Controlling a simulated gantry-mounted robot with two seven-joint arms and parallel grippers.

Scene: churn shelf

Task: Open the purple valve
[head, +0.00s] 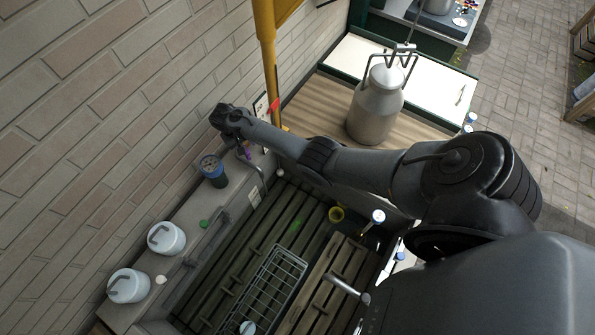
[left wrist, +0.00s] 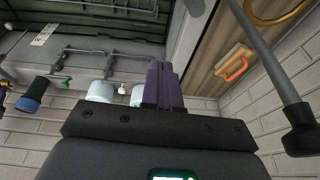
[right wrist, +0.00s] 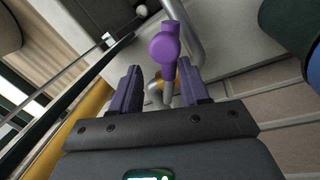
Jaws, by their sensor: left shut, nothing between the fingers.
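The purple valve (right wrist: 165,46) has a rounded purple handle on a grey pipe in the right wrist view. In the head view the purple valve (head: 244,154) is small, by the wall at the far end of the sink, partly under my right arm. My right gripper (right wrist: 160,70) is open; its two purple fingers stand apart, with the valve's lower part showing between and beyond them. I cannot tell whether they touch it. My left gripper (left wrist: 164,84) is shut and empty in the left wrist view; the head view does not show it.
A dark cup with a blue band (head: 214,171) stands on the ledge near the valve. A green valve (head: 204,224) and two white containers (head: 166,238) are farther along. A yellow post (head: 267,60) and a metal churn (head: 375,105) stand beyond my right arm.

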